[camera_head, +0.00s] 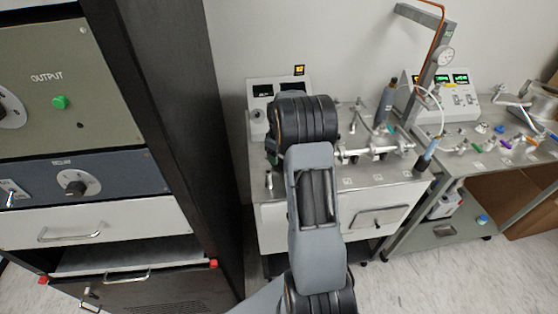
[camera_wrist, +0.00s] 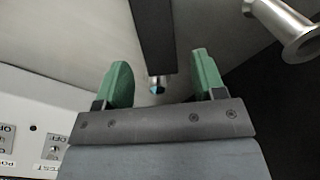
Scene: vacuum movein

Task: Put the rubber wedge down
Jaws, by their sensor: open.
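My gripper (camera_wrist: 161,64) shows in the wrist view with its two green fingers spread apart. Nothing is held between the fingers. I cannot make out a rubber wedge in either view. In the head view my own arm covers most of the gripper and the part of the steel bench (camera_head: 385,172) behind it. A small blue-tipped metal piece (camera_wrist: 157,86) shows beyond the gap between the fingers, apart from them.
A metal flanged tube (camera_wrist: 290,32) is at the upper right of the wrist view, and a white switch panel (camera_wrist: 25,125) at the left. A tall equipment rack (camera_head: 170,130) stands left. A second bench (camera_head: 480,165) with small parts stands right. Floor shows between rack and bench.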

